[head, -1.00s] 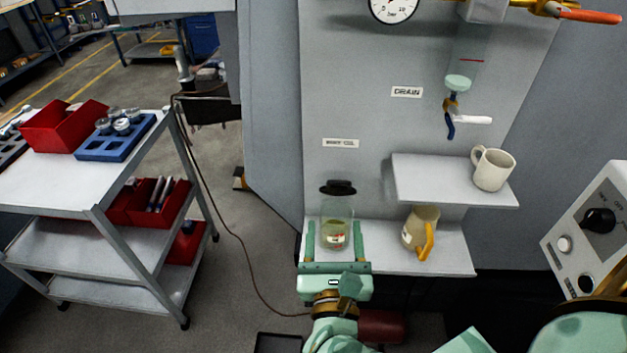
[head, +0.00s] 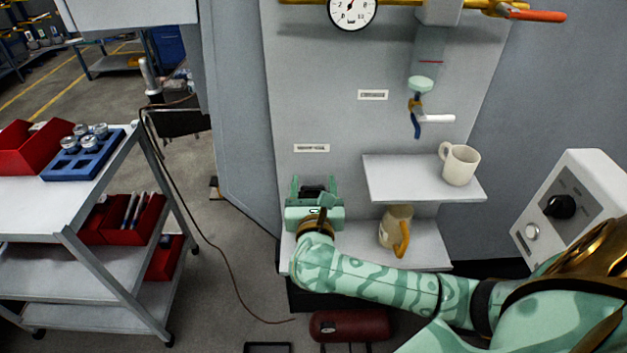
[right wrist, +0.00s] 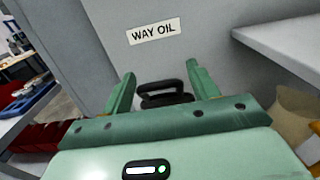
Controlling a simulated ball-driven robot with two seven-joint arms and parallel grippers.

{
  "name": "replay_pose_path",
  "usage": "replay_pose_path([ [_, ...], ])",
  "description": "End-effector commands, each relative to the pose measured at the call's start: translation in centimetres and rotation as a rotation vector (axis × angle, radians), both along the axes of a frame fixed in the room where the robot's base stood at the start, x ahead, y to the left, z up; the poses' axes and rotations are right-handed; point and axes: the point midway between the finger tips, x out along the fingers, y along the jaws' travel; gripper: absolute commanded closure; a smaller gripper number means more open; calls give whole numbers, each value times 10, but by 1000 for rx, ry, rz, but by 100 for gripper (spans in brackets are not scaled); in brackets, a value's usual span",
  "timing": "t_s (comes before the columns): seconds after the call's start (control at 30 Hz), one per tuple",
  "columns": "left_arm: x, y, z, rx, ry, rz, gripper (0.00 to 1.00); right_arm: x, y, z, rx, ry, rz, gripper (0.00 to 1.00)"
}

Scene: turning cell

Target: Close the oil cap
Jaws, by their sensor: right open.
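The black oil cap (head: 312,192) with its loop handle is by the wall panel below the left label. In the right wrist view the cap (right wrist: 166,94) shows between the two fingers. My right gripper (head: 314,181) is open, with one green finger on each side of the cap. It also shows open in the right wrist view (right wrist: 160,77). I see no clear contact between fingers and cap. The clear oil reservoir under the cap is hidden behind my gripper, so I cannot tell how the cap sits on it. My left gripper is not in view.
A WAY OIL label (right wrist: 153,31) is on the panel above the cap. A tan jug (head: 396,227) with an orange handle stands on the lower shelf, right of my gripper. A white mug (head: 460,164) stands on the upper shelf (head: 400,181). A cart is at left.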

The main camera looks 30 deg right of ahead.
Motion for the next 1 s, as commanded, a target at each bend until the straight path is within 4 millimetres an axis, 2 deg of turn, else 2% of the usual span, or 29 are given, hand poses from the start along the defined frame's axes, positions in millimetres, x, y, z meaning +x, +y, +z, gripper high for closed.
replay_pose_path([
  [0.17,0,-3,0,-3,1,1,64,11,-7,0,0,-1,-1,40],
  [0.43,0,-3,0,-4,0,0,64,12,-7,0,1,-1,0,40],
  [0.6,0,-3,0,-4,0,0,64,12,-8,0,1,-1,-1,88],
  [0.63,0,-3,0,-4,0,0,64,12,-8,0,1,-1,-1,93],
  [0.87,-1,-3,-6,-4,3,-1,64,10,-7,-3,-8,-14,-2,93],
  [1.0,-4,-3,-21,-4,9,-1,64,6,-4,-10,-34,-51,-2,93],
])
